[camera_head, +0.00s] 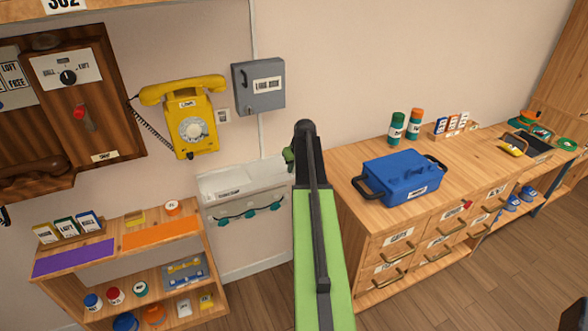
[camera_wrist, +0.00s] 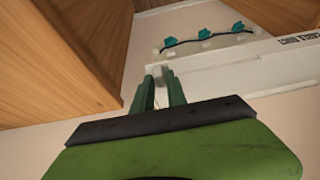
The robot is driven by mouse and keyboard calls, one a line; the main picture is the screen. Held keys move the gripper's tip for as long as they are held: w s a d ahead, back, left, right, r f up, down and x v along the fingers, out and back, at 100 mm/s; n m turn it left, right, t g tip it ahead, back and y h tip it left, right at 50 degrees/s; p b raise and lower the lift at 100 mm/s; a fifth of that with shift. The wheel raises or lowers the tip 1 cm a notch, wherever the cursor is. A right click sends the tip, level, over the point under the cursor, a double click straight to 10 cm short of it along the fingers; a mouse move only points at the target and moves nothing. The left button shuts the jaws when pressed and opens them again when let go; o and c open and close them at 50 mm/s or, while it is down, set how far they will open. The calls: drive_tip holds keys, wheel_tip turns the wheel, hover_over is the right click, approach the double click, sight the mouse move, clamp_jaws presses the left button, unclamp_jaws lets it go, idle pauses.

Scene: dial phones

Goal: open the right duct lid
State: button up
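A pale wall duct (camera_head: 243,217) hangs below the yellow phone, left of my arm. It has a labelled upper strip (camera_head: 232,192) and a row of teal clips on a dark cable. Its right end is partly behind my arm. The wrist view shows the same duct (camera_wrist: 235,72) upside down, with its label at the right edge. I cannot tell from these views where its right lid begins. My gripper (camera_wrist: 159,84) has two green fingers with a narrow gap between them, at the duct's pale edge. A small pale tab (camera_wrist: 156,70) shows at the fingertips; contact is unclear.
A wooden drawer bench (camera_head: 450,210) with a blue toolbox (camera_head: 403,177) stands right of my arm. A low shelf (camera_head: 150,240) stands left of the duct. The yellow phone (camera_head: 190,120) and a grey box (camera_head: 259,86) hang above. Floor (camera_head: 460,285) shows in front.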

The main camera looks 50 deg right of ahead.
clamp_jaws()
drive_tip(key=shift+s, duration=0.1)
idle(0.9)
